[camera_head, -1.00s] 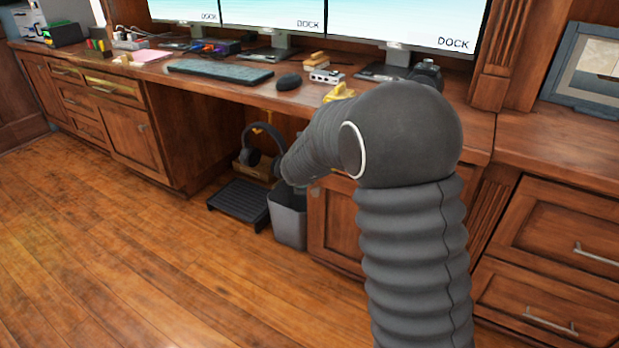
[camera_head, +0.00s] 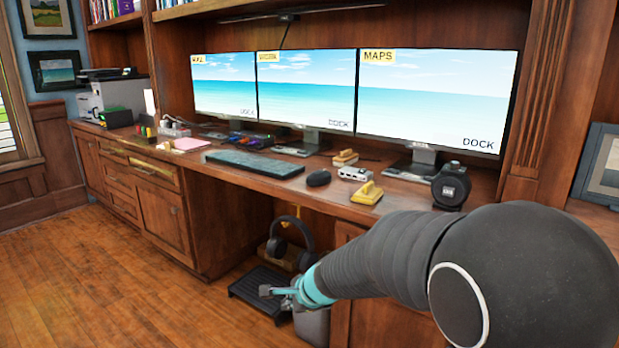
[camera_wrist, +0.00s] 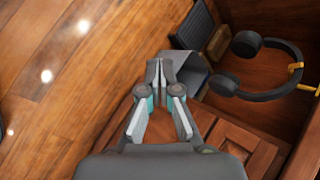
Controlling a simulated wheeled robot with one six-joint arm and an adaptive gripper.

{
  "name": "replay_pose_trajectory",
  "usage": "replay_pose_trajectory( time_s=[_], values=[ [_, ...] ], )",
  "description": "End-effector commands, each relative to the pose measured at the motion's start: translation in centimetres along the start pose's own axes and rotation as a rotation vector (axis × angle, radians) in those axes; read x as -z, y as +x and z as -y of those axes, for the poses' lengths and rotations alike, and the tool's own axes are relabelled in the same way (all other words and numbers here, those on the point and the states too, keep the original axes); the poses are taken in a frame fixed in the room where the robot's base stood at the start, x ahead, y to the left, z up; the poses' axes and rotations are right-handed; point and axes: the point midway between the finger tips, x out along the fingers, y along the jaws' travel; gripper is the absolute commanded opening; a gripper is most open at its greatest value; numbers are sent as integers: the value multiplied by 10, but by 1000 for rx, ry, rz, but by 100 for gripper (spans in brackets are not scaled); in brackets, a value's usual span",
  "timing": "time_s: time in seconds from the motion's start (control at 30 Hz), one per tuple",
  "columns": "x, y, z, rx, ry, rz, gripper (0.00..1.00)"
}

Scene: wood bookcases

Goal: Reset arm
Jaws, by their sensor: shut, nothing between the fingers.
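My gripper (camera_head: 279,292) is at the end of my dark, ribbed arm, in front of the desk and below the desktop's front edge. In the wrist view my gripper (camera_wrist: 159,70) has its fingertips together, with nothing between them. It is over the grey bin (camera_wrist: 187,76), which it partly hides; the bin (camera_head: 313,325) also shows behind my gripper in the head view. I cannot tell whether they touch.
Black headphones (camera_head: 291,241) hang under the desk, above a black footrest (camera_head: 259,291). The desktop holds a keyboard (camera_head: 254,163), a mouse (camera_head: 318,178), a yellow-handled item (camera_head: 367,193) and several monitors. The wood floor (camera_head: 110,290) at left is clear.

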Motion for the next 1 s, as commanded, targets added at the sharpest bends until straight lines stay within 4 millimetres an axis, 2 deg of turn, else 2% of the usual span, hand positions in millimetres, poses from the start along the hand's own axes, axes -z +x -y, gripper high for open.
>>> replay_pose_trajectory(
  time_s=[0.03, 0.2, 0.4, 0.5, 0.73, 0.83, 1.0],
  values=[
    [-5, -20, -13, -34, -155, 24, 0],
    [-9, -83, -66, -168, -648, 86, 0],
    [8, -152, -124, -318, -1063, 102, 0],
    [21, -184, -148, -387, -1209, 86, 0],
    [48, -250, -188, -497, -1383, -29, 0],
    [54, -271, -194, -493, -1403, -105, 0],
    [54, -295, -194, -442, -1395, -197, 0]
  ],
)
